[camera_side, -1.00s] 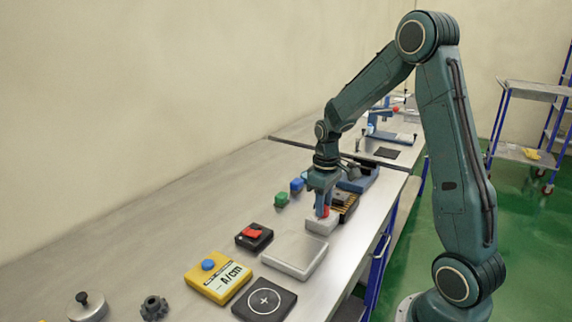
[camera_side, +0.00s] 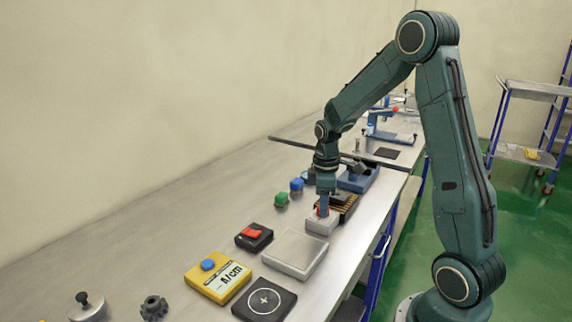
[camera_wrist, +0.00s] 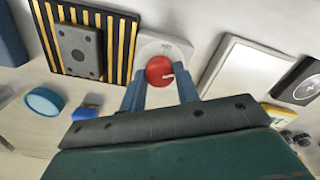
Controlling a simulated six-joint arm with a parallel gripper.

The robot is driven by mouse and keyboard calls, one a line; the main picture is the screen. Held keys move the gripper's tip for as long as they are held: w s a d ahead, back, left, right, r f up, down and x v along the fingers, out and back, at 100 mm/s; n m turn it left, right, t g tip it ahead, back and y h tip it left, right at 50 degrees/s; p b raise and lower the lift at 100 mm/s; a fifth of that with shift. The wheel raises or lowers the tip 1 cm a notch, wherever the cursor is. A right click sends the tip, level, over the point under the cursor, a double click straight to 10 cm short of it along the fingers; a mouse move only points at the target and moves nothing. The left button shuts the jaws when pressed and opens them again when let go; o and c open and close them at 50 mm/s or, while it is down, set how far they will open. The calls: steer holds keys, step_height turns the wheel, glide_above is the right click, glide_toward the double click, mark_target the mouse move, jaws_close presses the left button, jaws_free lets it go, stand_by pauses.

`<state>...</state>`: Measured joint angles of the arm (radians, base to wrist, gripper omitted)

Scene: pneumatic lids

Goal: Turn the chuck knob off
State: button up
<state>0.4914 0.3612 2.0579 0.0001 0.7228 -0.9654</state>
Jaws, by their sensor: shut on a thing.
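The chuck knob (camera_wrist: 160,71) is a red round knob with a small white mark, on a light grey box (camera_wrist: 174,45) in the wrist view. In the side view the knob (camera_side: 319,212) is mostly hidden by my gripper and shows as a bit of red on top of the grey box (camera_side: 318,228). My gripper (camera_wrist: 160,88) points down at the knob, with one blue finger on each side of it, shut on it. The fingers partly cover the box face, and I cannot read the marks there.
A black-and-yellow striped plate (camera_wrist: 80,45) lies close beside the box. A flat silver plate (camera_side: 295,254) and a black box with a red rocker (camera_side: 254,237) stand nearer the camera. Green (camera_side: 281,199) and blue (camera_side: 296,185) buttons stand behind.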

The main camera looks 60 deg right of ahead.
steer(key=n, duration=0.6)
steer(key=shift+n, duration=0.3)
steer(key=n, duration=0.6)
stand_by(0.3)
steer(key=o, duration=1)
steer(key=shift+r, duration=0.1)
step_height(320, 180, up, 14)
steer(key=shift+f, duration=0.15)
